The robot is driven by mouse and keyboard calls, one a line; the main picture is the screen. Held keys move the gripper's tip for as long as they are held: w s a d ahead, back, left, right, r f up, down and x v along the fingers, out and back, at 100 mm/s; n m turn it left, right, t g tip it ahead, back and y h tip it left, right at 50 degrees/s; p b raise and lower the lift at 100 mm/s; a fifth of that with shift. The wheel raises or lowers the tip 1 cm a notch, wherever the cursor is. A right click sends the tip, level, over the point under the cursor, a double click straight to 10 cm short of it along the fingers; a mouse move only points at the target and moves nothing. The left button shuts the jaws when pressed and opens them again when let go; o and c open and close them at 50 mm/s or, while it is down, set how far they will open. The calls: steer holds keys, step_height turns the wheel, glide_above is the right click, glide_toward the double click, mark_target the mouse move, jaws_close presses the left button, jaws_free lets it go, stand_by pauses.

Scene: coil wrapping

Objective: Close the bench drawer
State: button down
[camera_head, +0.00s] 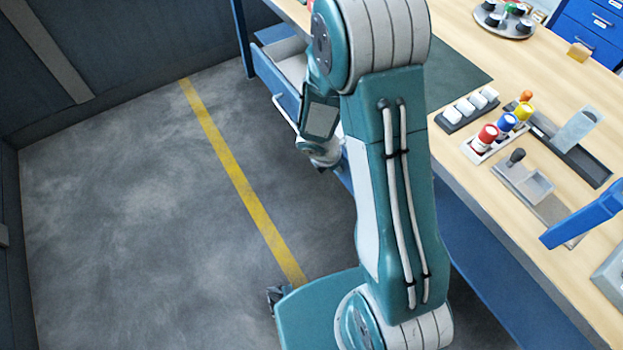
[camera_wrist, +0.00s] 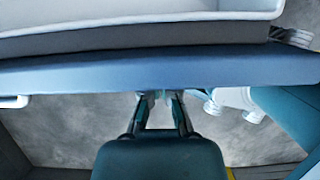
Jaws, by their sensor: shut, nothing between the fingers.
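The bench drawer (camera_head: 276,84) is open at the far end of the bench. Its blue front stands out from the bench, and its pale tray (camera_head: 288,58) shows behind it. A light bar handle (camera_head: 284,112) is on the front. In the wrist view the pale tray (camera_wrist: 150,28) spans the top, with the blue front (camera_wrist: 150,72) below it. My gripper (camera_wrist: 158,97) is shut and empty, its fingertips at the lower edge of the blue front. I cannot tell whether they touch it. In the head view my arm hides part of the drawer, and the fingers are not clear.
The bench top (camera_head: 470,185) holds a dark green mat (camera_head: 455,82), a rack of white blocks (camera_head: 466,108), colored-capped bottles (camera_head: 488,134) and a grey metal fixture (camera_head: 535,185). A blue drawer cabinet (camera_head: 590,35) stands at the back right. The floor (camera_head: 130,210) left of the bench is clear.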

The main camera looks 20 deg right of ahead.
steer(key=w+d, duration=0.1)
steer(key=d, duration=0.3)
steer(key=w+d, duration=0.1)
steer(key=d, duration=0.3)
steer(key=w+d, duration=0.1)
steer(key=d, duration=0.3)
steer(key=shift+w+d, duration=0.25)
steer(key=shift+w, duration=0.05)
